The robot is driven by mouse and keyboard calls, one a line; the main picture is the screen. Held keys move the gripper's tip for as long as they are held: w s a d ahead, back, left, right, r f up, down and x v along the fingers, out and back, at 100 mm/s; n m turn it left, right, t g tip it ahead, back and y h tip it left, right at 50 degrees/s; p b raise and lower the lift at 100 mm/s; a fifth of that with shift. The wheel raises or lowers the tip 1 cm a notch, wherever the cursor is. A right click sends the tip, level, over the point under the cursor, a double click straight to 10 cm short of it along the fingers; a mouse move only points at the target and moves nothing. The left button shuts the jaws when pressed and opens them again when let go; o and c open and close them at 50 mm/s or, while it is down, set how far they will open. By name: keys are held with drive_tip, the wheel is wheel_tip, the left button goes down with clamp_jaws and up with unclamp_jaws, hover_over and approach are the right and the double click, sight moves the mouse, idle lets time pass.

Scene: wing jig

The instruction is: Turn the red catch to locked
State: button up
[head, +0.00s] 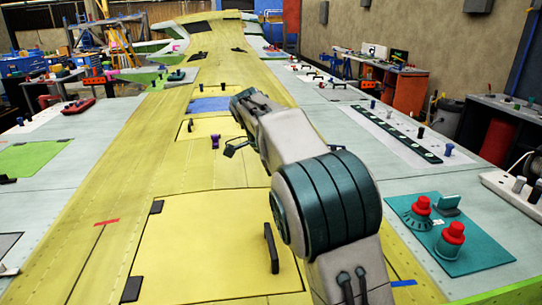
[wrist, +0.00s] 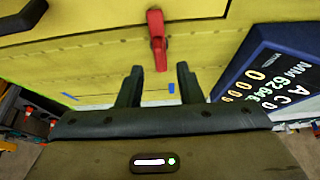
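The red catch (wrist: 157,38) shows in the wrist view on a yellow panel, across the seam at the panel's lower edge. Its narrow end points down toward my gripper, nearly vertical in the picture. My gripper (wrist: 159,69) is open, with one dark finger on each side below the catch and nothing between them. The catch's lower tip is close to the gap between the fingertips; I cannot tell the exact depth. In the head view I cannot make out the catch, and my arm hides part of the yellow surface.
A dark blue display box (wrist: 265,75) with lettering stands close on the right in the wrist view. A black handle (wrist: 25,15) is at upper left. In the head view, a teal plate (head: 462,262) with red knobs lies right of my arm.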

drive_tip(key=p+v, duration=0.1)
drive_tip(key=v, duration=0.9)
drive_tip(key=shift+r, duration=0.25)
drive_tip(key=shift+a, duration=0.25)
